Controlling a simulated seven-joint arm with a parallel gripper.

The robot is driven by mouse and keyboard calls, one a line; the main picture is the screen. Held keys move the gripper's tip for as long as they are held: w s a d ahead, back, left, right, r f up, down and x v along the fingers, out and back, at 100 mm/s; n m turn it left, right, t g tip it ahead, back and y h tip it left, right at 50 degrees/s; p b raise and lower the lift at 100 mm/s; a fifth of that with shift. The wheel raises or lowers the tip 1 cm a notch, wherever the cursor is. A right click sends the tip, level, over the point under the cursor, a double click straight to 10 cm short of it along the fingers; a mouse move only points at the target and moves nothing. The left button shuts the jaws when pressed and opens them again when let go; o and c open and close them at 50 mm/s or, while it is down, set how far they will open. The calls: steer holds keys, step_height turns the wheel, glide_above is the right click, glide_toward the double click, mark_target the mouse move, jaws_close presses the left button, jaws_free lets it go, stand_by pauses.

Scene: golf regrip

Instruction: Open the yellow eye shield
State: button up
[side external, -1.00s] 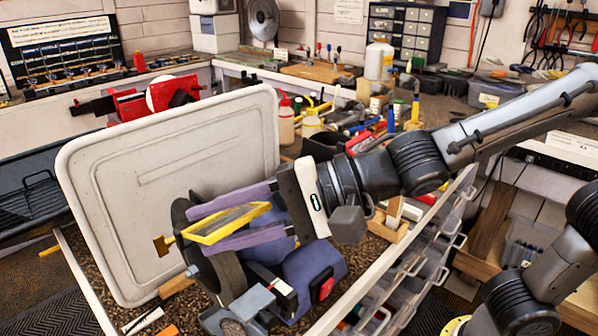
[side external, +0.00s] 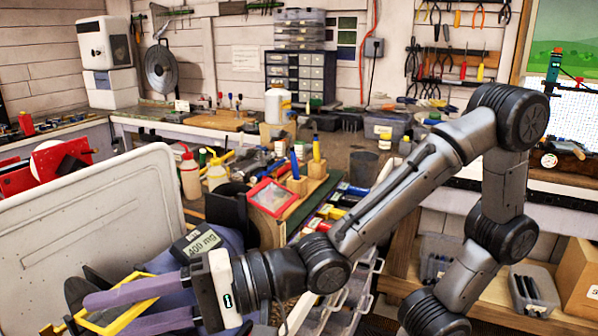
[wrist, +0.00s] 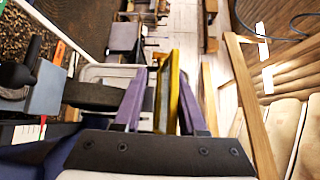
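The yellow eye shield (side external: 130,314) is a clear pane in a yellow frame, at the lower left of the side view beside the grinder (side external: 222,237). In the wrist view the shield (wrist: 172,95) stands nearly edge-on between my purple fingers. My gripper (side external: 90,316) is open, with its fingers around the shield. In the wrist view my gripper (wrist: 161,80) has a gap between the left finger and the frame; the right finger is close to the frame, and I cannot tell whether it touches. My fingers and wrist hide part of the grinder.
A large pale panel (side external: 95,215) stands upright behind the grinder. Bottles (side external: 190,176), a red-framed box (side external: 270,197) and tools crowd the bench to the right. Clear drawers (side external: 355,290) sit below the bench edge.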

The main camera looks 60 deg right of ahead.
steer(key=shift+f+n+t+y, duration=0.5)
steer(key=shift+n, duration=0.2)
steer(key=shift+s+d, duration=0.25)
steer(key=r+v, duration=0.1)
steer(key=v, duration=1.2)
steer(key=w+d+r+m+t+h, duration=0.1)
steer(key=w+d+r+h, duration=0.4)
steer(key=d, duration=0.2)
steer(key=w+d+r+t+h, duration=0.1)
steer(key=w+d+r+h, duration=0.4)
steer(key=d, duration=0.2)
steer(key=s+d+f+n+g+h, duration=0.2)
steer(key=s+d+f+n+g, duration=0.1)
steer(key=s+n+g, duration=0.3)
steer(key=shift+s+d+n+h, duration=0.3)
steer(key=shift+s+d+h, duration=0.15)
steer(key=shift+d, duration=0.25)
